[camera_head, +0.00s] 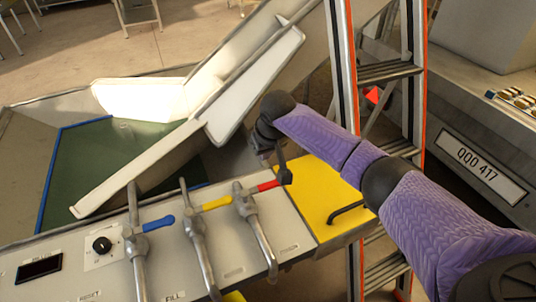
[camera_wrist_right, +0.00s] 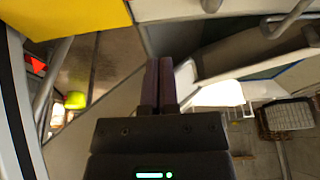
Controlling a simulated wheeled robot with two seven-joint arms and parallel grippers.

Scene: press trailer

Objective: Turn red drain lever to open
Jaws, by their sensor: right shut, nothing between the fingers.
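The red drain lever (camera_head: 267,186) is a short red handle on the rightmost pipe valve (camera_head: 245,205) of the light panel, pointing right, across the line of its pipe. My right gripper (camera_head: 285,177) is shut and empty, its dark tip at the lever's outer end. The tip hides that end, and I cannot tell whether they touch. In the right wrist view the shut fingers (camera_wrist_right: 159,85) show side by side with nothing between them. The red lever does not show there. My left gripper is not in view.
A yellow lever (camera_head: 216,203) and a blue lever (camera_head: 158,223) are on the valves to the left. A yellow panel (camera_head: 318,198) with a dark handle (camera_head: 347,209) lies right of the red lever. A ladder (camera_head: 390,72) stands behind my right arm. A green-floored tub (camera_head: 100,160) lies behind the panel.

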